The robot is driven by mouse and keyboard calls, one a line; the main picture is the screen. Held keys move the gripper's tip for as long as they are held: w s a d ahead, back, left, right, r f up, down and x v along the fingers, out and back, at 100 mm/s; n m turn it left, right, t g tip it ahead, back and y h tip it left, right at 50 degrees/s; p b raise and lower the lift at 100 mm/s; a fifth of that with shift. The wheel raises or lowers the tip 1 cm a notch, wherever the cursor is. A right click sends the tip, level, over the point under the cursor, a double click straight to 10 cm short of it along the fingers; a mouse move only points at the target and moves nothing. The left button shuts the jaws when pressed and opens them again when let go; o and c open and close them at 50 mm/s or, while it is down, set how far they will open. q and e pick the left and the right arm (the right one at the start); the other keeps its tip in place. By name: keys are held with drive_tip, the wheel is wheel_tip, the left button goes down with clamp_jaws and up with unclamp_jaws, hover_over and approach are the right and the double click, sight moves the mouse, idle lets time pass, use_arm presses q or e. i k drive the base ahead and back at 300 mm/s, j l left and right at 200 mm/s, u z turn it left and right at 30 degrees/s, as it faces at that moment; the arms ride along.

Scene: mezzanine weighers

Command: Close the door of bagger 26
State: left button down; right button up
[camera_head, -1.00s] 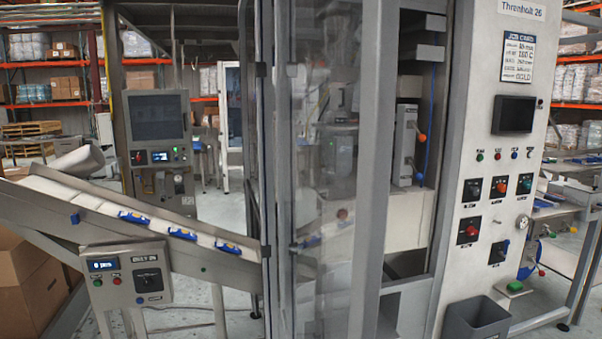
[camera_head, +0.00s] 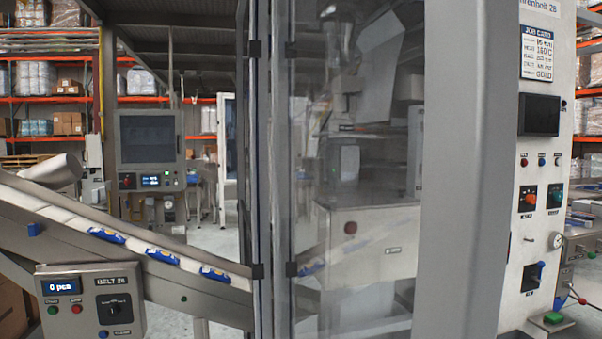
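The door of bagger 26 is a clear panel (camera_head: 355,235) in a wide grey frame (camera_head: 468,170). It fills the middle of the head view. Dark hinges (camera_head: 291,270) show along its left side. Its right frame bar looks large and close to me and overlaps the left part of the white control panel (camera_head: 541,170). It seems to stand out from the cabinet, but I cannot tell the exact gap. The bagger's inner parts show through the clear panel. No handle can be made out. Neither of my grippers is in view.
A sloping belt (camera_head: 200,285) with several blue-and-white packs runs in from the left. Its control box (camera_head: 90,302) stands at the lower left. A screen cabinet (camera_head: 149,150) is behind it. Shelving with orange beams lines the back.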

sight(472, 50)
drive_tip(key=k, duration=0.15)
drive_tip(key=k+j, duration=0.1)
drive_tip(key=j, duration=0.25)
drive_tip(key=k+j, duration=0.1)
drive_tip(key=j, duration=0.2)
drive_tip(key=j+z, duration=0.1)
drive_tip(key=j, duration=0.25)
drive_tip(key=k+j, duration=0.1)
drive_tip(key=j, duration=0.35)
drive_tip(key=k+j+z, duration=0.15)
drive_tip(key=j, duration=0.25)
drive_tip(key=i, duration=0.05)
